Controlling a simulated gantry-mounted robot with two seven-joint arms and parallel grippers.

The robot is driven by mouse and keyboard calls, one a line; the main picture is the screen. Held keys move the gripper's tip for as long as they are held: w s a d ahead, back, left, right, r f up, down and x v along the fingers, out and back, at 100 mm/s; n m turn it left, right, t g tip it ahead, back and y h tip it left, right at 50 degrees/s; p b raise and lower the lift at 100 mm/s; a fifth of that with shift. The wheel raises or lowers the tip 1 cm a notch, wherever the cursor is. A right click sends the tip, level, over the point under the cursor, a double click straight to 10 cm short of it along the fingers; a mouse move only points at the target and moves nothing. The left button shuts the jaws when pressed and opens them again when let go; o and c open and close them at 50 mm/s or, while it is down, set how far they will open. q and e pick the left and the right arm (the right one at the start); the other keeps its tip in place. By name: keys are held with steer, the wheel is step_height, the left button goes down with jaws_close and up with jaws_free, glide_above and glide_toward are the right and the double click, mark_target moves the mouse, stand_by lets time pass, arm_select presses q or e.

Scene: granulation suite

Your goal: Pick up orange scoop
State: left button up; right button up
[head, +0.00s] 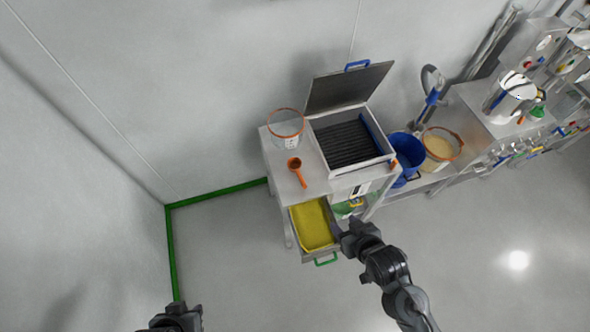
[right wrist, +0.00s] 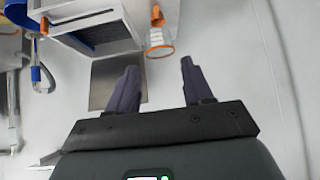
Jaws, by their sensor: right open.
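The orange scoop (head: 297,170) lies on the bare left part of the steel bench top (head: 312,180), in front of a clear orange-rimmed container (head: 286,130). In the right wrist view the orange scoop (right wrist: 157,16) shows small near the top edge, by the container (right wrist: 158,42). My right gripper (head: 347,236) is in front of the bench, low and to the right of the scoop, apart from it. Its two fingers (right wrist: 158,68) are spread with nothing between them. My left gripper (head: 176,316) is at the bottom left, far from the bench; its fingers are unclear.
A machine with a raised lid (head: 348,88) stands on the bench right of the scoop. An open drawer (head: 319,259) with yellow contents juts out below, near my right gripper. A blue bucket (head: 407,155) and an orange-rimmed tub (head: 441,148) stand to the right.

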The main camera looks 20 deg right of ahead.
steer(key=w+f+m+t+h+b, duration=0.1)
steer(key=w+f+t+b, duration=0.2)
steer(key=w+f+b, duration=0.35)
steer(key=w+f+m+t+b, duration=0.1)
steer(key=w+f+t+b, duration=0.25)
steer(key=f+b, duration=0.65)
steer(key=m+t+h+b, duration=0.1)
steer(key=t+b, duration=0.1)
steer(key=b, duration=1.2)
glide_toward(303, 182)
steer(key=shift+m, duration=0.3)
steer(key=w, duration=0.2)
steer(key=w+f+b, duration=0.1)
steer(key=w, duration=0.1)
steer(key=w+f, duration=0.1)
steer(key=w, duration=0.1)
steer(key=shift+d+b, duration=0.3)
steer(key=shift+w+r+b, duration=0.15)
steer(key=shift+w+b, duration=0.15)
steer(key=shift+w, duration=2)
jaws_close()
